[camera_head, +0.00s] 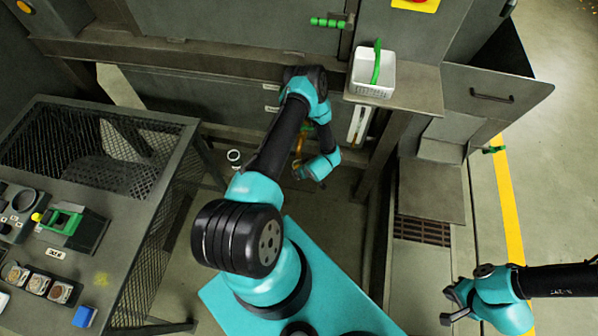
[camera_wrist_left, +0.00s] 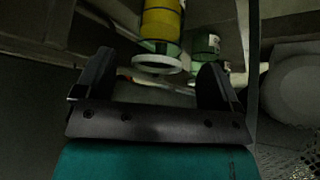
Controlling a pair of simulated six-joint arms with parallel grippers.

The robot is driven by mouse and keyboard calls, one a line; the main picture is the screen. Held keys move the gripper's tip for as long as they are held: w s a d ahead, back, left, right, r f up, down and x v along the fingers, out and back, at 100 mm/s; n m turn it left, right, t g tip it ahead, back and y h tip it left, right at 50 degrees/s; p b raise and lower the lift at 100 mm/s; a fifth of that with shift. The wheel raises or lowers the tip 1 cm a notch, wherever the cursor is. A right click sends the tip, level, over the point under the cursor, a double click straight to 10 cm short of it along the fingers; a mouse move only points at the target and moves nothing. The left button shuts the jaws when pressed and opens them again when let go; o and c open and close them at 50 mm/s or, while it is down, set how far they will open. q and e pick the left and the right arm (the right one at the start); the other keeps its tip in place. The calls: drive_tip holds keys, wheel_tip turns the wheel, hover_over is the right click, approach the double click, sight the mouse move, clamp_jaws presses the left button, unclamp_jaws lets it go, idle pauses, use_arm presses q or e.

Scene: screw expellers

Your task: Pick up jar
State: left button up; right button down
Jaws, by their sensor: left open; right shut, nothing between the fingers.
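In the left wrist view, a yellow jar-like cylinder (camera_wrist_left: 161,22) with a white ring-shaped end (camera_wrist_left: 158,63) appears between and beyond the fingers of my left gripper (camera_wrist_left: 155,75). The fingers are open, with a dark gap between them, and I see no contact with the cylinder. A green, clear-looking container (camera_wrist_left: 206,42) is behind the right finger, which partly hides it. In the head view my left gripper (camera_head: 312,176) hangs low under the machine ledge, and its fingers are hard to make out. My right gripper (camera_head: 452,304) is shut and empty at the lower right, over the floor.
A white basket (camera_head: 386,88) with a green item (camera_head: 376,60) stands on a grey ledge (camera_head: 425,95). A mesh-sided control cabinet (camera_head: 180,185) fills the left. A metal step (camera_head: 432,190) is at centre right. Floor with a yellow line (camera_head: 512,210) is open at right.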

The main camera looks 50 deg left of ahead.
use_arm(q)
drive_tip(key=shift+x, duration=2.9)
drive_tip(key=shift+c, duration=0.2)
drive_tip(key=c, duration=1.1)
drive_tip(key=shift+r, duration=0.1)
